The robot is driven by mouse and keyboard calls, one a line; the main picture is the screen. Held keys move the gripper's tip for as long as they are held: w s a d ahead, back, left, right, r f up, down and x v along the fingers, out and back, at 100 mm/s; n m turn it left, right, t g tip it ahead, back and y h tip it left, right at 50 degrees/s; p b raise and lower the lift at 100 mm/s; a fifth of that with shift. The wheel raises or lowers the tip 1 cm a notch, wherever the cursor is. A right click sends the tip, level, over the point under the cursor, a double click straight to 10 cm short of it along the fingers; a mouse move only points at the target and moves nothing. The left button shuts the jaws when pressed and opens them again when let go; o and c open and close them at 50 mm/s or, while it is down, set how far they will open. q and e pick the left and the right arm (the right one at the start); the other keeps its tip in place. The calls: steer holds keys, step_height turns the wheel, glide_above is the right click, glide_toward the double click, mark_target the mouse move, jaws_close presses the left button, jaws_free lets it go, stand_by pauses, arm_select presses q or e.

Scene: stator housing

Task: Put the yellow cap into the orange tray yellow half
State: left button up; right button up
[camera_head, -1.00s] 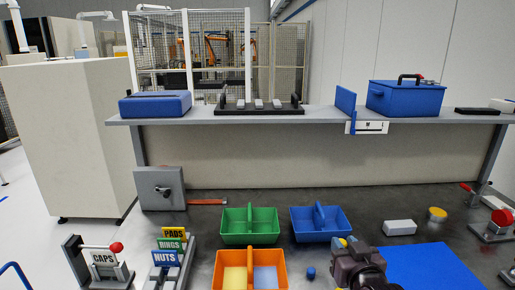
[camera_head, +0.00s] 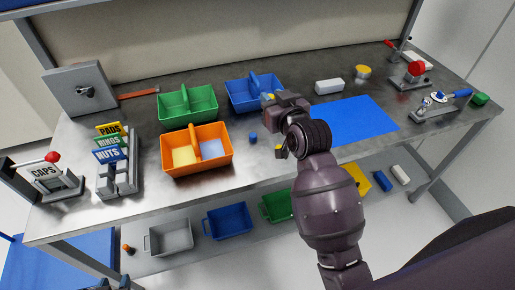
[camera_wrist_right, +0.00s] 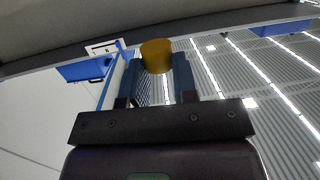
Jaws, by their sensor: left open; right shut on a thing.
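The yellow cap (camera_wrist_right: 156,55) is held between the fingertips of my right gripper (camera_wrist_right: 154,70) in the right wrist view. In the head view my right gripper (camera_head: 270,101) is above the bench, at the front of the blue tray and right of the orange tray; only a bit of yellow shows at its tips. The orange tray (camera_head: 197,172) has a yellow half (camera_head: 184,156) on the left and a blue half (camera_head: 211,149) on the right. Dark tips at the bottom left edge look like my open left gripper (camera_head: 112,284), mostly cut off.
A green tray (camera_head: 188,117) and a blue tray (camera_head: 252,108) stand behind the orange tray. A small blue piece (camera_head: 253,137) and a small yellow piece (camera_head: 279,148) lie near my right arm. A yellow round part (camera_head: 363,72), white block (camera_head: 329,86) and blue mat (camera_head: 352,121) are further right.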

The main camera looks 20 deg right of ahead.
steer(key=w+f, duration=0.1)
steer(key=w+a+f+n+y, duration=0.1)
steer(key=shift+w+f, duration=0.1)
steer(key=shift+f, duration=0.25)
steer(key=shift+a+f+y, duration=0.15)
steer(key=shift+a+y, duration=0.05)
steer(key=shift+y, duration=0.1)
steer(key=shift+f, duration=0.1)
steer(key=b, duration=0.2)
glide_above(263, 160)
step_height(263, 160, down, 14)
steer(key=shift+f, duration=0.2)
steer(key=shift+f+b, duration=0.4)
steer(key=shift+f, duration=2.1)
steer(key=shift+f, duration=0.2)
